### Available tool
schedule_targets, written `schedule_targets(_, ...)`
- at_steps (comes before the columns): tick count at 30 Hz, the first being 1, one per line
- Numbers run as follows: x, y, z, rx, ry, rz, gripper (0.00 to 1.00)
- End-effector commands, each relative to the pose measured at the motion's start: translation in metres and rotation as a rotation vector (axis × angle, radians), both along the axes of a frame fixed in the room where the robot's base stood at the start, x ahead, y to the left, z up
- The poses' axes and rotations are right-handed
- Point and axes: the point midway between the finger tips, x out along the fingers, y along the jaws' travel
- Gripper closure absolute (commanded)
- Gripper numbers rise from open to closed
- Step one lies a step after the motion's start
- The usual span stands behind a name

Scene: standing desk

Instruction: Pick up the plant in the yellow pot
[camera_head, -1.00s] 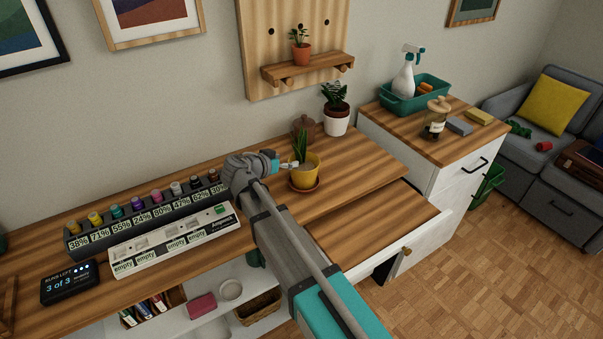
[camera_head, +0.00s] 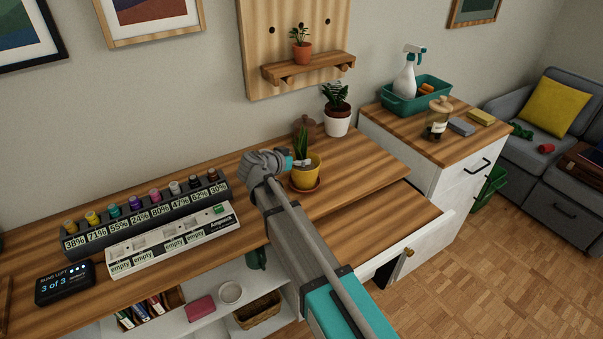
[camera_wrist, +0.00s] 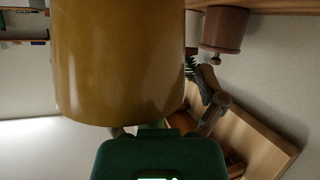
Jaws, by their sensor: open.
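The plant (camera_head: 301,143) has upright green leaves and stands in a yellow pot (camera_head: 308,175) on a brown saucer (camera_head: 316,187) on the desk. My gripper (camera_head: 300,164) is open at the left side of the pot, level with its upper part, and overlaps its edge in the head view. In the wrist view the yellow pot (camera_wrist: 120,60) is very close and fills the upper left and middle. The dark green gripper body covers the bottom middle there. The fingertips are mostly hidden, so I cannot tell whether they touch the pot.
A brown lidded jar (camera_head: 304,126) and a white pot with a plant (camera_head: 337,119) stand behind the yellow pot. A dark rack (camera_head: 150,212) of several coloured bottles and a white strip (camera_head: 170,239) lie to the left. The desk right of the pot is clear.

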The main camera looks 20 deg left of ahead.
Motion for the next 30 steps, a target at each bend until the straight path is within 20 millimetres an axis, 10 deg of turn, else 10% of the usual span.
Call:
schedule_targets(11,0.0001,-0.0004,0.0002,0.0,0.0,-0.001,0.11)
schedule_targets(25,0.0004,-0.001,0.0001,0.0,0.0,-0.001,0.98)
schedule_targets(30,0.0006,-0.0014,0.0006,-0.002,-0.001,-0.001,1.0)
